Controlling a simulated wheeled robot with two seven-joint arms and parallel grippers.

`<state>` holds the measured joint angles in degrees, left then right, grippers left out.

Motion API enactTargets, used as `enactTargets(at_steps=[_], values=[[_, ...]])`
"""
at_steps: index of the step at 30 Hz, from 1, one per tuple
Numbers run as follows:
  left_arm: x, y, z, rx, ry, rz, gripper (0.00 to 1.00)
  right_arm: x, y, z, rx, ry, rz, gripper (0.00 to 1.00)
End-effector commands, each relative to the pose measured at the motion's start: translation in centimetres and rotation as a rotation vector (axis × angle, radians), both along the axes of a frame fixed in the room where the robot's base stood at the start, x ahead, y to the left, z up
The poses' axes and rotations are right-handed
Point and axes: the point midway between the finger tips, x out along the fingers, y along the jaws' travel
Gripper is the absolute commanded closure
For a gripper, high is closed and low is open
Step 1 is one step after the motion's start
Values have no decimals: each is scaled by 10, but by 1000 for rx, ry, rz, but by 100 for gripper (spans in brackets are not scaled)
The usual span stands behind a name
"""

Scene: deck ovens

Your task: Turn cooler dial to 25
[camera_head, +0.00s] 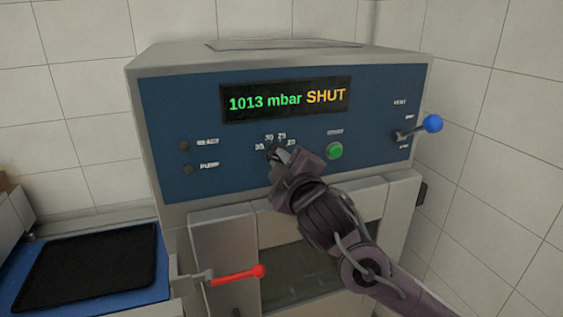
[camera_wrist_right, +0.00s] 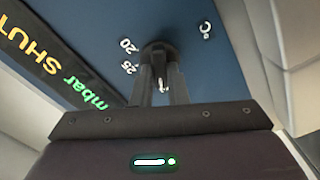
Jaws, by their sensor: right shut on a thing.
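The cooler (camera_head: 300,60) is a grey cabinet with a blue front panel, and its display (camera_head: 286,99) reads "1013 mbar SHUT". The dark dial (camera_head: 272,151) sits below the display with small number labels around it. My right gripper (camera_head: 281,157) is shut on the dial and partly covers it in the head view. In the right wrist view the round black dial (camera_wrist_right: 158,51) is between the fingertips of my right gripper (camera_wrist_right: 161,76). Labels 20 and 25 show on its left side; a small white mark shows between the fingers. Which number the dial points to I cannot tell. My left gripper is out of view.
A green button (camera_head: 335,151) is right of the dial. A lever with a blue knob (camera_head: 433,123) sticks out at the panel's right. A red-tipped door handle (camera_head: 238,275) projects below. A black mat (camera_head: 88,267) lies on a blue surface at left.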

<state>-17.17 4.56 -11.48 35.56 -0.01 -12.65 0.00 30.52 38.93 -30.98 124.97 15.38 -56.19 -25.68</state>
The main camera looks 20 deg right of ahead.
Motion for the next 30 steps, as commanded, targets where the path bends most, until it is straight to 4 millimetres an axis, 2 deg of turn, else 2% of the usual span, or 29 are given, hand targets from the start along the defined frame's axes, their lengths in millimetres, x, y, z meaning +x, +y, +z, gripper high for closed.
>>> enactTargets(at_steps=[8, 14, 30], values=[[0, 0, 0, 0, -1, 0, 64, 0, 0, -1, 25, 3, 1, 100], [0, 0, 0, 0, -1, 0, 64, 0, 0, 0, 115, 6, 1, 100], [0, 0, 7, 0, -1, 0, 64, 0, -1, 1, 598, 25, 0, 100]])
